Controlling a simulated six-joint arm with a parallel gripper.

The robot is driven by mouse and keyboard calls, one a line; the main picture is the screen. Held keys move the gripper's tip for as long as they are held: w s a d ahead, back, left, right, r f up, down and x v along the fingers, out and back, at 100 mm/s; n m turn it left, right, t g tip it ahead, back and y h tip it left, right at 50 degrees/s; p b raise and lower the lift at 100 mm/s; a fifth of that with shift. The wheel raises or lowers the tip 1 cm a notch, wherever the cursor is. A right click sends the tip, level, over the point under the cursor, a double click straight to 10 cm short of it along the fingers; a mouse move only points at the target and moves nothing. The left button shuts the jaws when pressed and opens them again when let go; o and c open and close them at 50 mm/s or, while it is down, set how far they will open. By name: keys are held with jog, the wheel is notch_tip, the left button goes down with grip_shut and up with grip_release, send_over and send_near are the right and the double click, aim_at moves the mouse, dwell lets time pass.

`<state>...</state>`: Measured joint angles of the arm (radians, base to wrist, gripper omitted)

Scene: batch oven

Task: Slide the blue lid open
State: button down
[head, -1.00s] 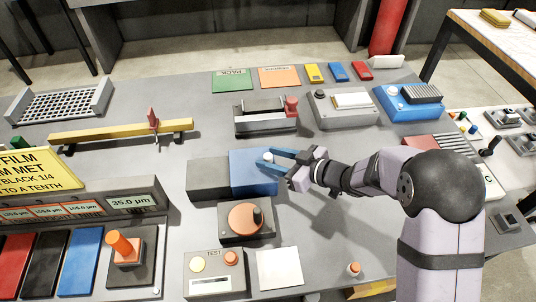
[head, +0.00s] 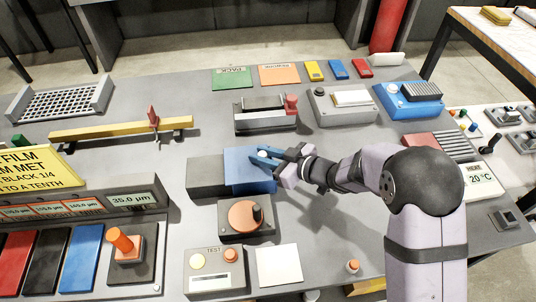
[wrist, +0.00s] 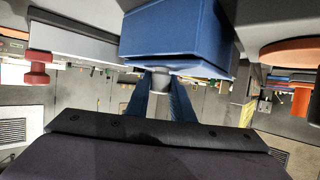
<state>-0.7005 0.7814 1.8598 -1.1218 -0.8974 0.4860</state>
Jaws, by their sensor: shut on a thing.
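The blue lid (head: 240,165) sits at the right end of a dark grey box (head: 205,178) in the middle of the bench. It overlaps the box's right part, and the dark left part is bare. A pale round knob (head: 262,153) stands on the lid. My gripper (head: 266,154), with blue fingers, reaches in from the right and is shut on the knob. In the wrist view the lid (wrist: 178,35) fills the upper middle. There my gripper (wrist: 162,95) has one finger on each side of the grey knob (wrist: 160,84).
A grey unit with an orange dial (head: 243,215) stands just in front of the box. A grey fixture with a red knob (head: 291,104) stands behind it. A white sheet (head: 279,265) lies at the front.

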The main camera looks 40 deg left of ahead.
aim_at(229, 165)
jog(key=s+a+b, duration=0.1)
jog(key=s+a, duration=0.6)
jog(key=c, duration=1.5)
grip_release()
jog(key=shift+c, duration=0.2)
jog(key=shift+d, duration=0.1)
jog(key=shift+b+v, duration=1.15)
jog(key=shift+v, duration=2.5)
